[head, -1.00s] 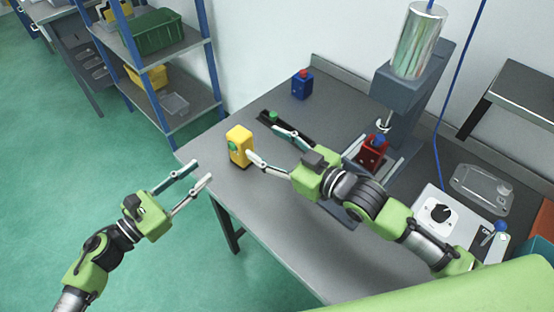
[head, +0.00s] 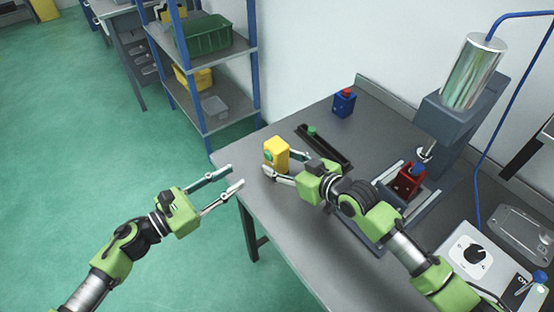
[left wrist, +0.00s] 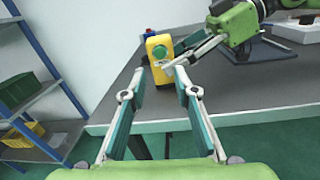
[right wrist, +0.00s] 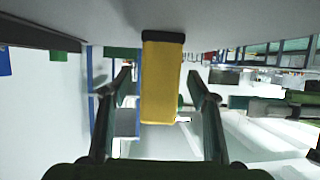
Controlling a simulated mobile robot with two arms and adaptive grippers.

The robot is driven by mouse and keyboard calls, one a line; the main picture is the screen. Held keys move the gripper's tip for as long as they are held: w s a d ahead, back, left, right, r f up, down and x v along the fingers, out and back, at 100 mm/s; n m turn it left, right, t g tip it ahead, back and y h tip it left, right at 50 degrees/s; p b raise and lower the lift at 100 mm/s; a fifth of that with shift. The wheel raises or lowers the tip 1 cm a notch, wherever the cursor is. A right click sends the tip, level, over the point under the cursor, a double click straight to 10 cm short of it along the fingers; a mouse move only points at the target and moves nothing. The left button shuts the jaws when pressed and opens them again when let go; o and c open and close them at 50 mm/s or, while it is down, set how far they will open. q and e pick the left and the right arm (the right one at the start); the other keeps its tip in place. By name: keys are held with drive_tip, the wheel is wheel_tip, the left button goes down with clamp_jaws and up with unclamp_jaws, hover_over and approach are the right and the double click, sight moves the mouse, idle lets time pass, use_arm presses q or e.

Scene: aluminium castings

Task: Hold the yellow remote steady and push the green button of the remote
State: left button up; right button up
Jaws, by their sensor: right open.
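The yellow remote (head: 276,153) stands upright near the table's left corner. Its green button (head: 268,155) faces my left gripper; both the remote (left wrist: 155,80) and button (left wrist: 159,52) show in the left wrist view. My right gripper (head: 287,165) is open, its fingers low on either side of the remote. In the right wrist view the yellow remote (right wrist: 161,85) lies between the two fingers (right wrist: 161,82), with gaps to both. My left gripper (head: 236,175) is open and empty, off the table's left edge, pointing at the button side and apart from it.
A black holder with a green knob (head: 312,131) lies behind the remote. A blue box with a red button (head: 344,102) stands at the back. A shelf rack (head: 215,110) stands left.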

drive_tip(key=shift+x, duration=1.5)
drive_tip(key=c, duration=1.3)
use_arm(q)
clamp_jaws()
